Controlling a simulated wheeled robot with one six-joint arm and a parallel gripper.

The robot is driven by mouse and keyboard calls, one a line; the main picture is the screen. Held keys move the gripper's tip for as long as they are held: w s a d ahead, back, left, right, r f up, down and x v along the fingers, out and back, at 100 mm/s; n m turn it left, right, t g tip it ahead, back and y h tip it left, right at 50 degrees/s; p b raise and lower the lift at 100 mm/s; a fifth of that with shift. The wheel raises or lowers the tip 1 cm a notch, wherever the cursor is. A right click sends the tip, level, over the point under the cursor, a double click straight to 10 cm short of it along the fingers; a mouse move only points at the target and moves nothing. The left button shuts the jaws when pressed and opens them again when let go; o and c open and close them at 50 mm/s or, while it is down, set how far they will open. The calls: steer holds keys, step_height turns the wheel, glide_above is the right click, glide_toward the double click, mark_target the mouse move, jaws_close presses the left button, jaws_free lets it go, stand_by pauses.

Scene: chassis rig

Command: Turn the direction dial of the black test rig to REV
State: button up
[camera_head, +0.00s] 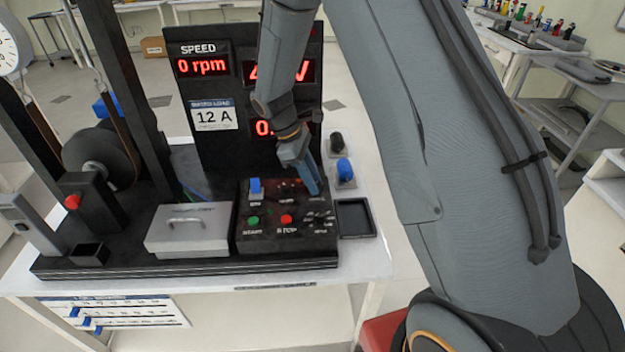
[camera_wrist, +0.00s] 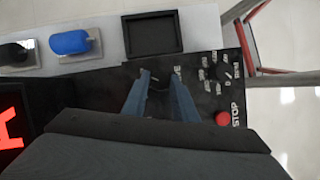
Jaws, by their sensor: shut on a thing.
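The black test rig (camera_head: 130,264) stands on a white table, with a control panel (camera_head: 270,237) at its right front. My gripper (camera_head: 314,187) reaches down to the upper right part of this panel. In the wrist view, the blue-grey fingers of my gripper (camera_wrist: 160,78) are shut on the direction dial, with a gap between the fingertips. The dial is dark against the dark panel and mostly hidden, so its pointer and REV mark cannot be read. Another dial with marks around it (camera_wrist: 223,72) sits beside the fingers, above the red STOP button (camera_wrist: 222,118).
A grey lidded box (camera_head: 187,242) stands left of the panel. A black empty tray (camera_head: 356,219) lies right, with a blue knob (camera_head: 345,169) behind it. The speed display (camera_head: 203,66) reads 0 rpm.

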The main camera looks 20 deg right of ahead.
mark_target(303, 189)
steer(key=o, duration=1)
steer(key=shift+o, duration=0.2)
steer(key=b+v, duration=0.2)
steer(key=v, duration=0.6)
steer(key=s+d+m+t+y+b, duration=0.2)
steer(key=s+m, duration=1)
steer(key=s, duration=0.7)
steer(key=shift+s+d+m+t+y, duration=0.35)
steer(key=shift+d+t+y, duration=0.4)
steer(key=shift+y, duration=0.25)
